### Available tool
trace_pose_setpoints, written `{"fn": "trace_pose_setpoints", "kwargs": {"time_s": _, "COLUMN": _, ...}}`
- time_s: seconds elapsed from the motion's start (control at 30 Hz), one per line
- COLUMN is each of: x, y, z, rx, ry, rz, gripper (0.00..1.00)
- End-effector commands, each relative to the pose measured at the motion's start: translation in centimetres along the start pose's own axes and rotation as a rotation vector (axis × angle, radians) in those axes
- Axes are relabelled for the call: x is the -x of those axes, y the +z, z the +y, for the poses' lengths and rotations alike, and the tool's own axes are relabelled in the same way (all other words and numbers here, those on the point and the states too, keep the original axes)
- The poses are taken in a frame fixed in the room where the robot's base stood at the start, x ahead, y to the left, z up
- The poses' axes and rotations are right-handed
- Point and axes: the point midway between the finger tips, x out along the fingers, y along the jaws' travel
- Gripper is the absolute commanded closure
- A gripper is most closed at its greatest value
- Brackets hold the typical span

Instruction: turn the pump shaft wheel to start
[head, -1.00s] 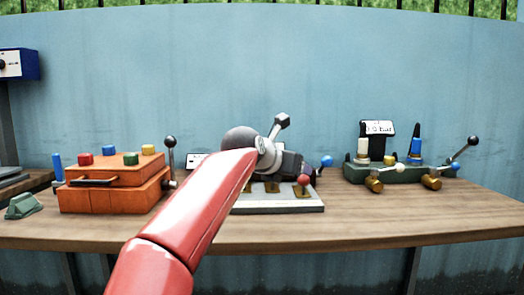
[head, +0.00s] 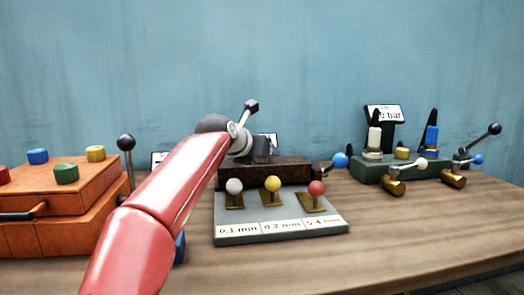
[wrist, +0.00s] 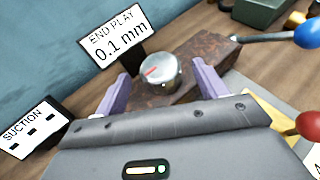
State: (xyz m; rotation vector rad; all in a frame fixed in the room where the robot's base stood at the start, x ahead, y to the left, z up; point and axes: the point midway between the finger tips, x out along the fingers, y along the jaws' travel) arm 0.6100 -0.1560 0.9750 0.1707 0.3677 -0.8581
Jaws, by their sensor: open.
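The pump shaft wheel, a silver round knob with a red mark (wrist: 158,73), sits on a rusty brown block (wrist: 205,48) in the wrist view. My gripper (wrist: 161,70) is open, with one purple finger on each side of the wheel; I cannot tell whether they touch it. In the head view the rusty block (head: 280,174) stands at the back of a grey base plate (head: 230,217), and my gripper (head: 258,152) is over it, hiding the wheel. A sign reading END PLAY 0.1 mm (wrist: 115,40) stands behind the block.
White, yellow and red knobbed levers (head: 272,184) stand on the plate before the block. A blue-knobbed lever (head: 340,160) sticks out at its right. An orange box (head: 70,205) is left, a green valve unit (head: 385,172) right. A SUCTION sign (wrist: 35,128) stands at left.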

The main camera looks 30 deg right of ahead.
Motion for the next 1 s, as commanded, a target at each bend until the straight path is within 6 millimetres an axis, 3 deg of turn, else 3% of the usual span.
{"fn": "trace_pose_setpoints", "kwargs": {"time_s": 0.2, "x": -2.8, "y": 0.1, "z": -0.1, "rx": 0.000, "ry": -0.001, "rz": 0.001, "gripper": 0.28}}
{"fn": "trace_pose_setpoints", "kwargs": {"time_s": 0.57, "x": -3.5, "y": 0.0, "z": 0.0, "rx": 0.000, "ry": 0.001, "rz": -0.001, "gripper": 0.28}}
{"fn": "trace_pose_setpoints", "kwargs": {"time_s": 0.9, "x": -3.5, "y": 0.0, "z": 0.0, "rx": 0.000, "ry": 0.001, "rz": 0.000, "gripper": 0.71}}
{"fn": "trace_pose_setpoints", "kwargs": {"time_s": 1.0, "x": -3.5, "y": 0.0, "z": 0.0, "rx": 0.001, "ry": 0.002, "rz": 0.000, "gripper": 0.73}}
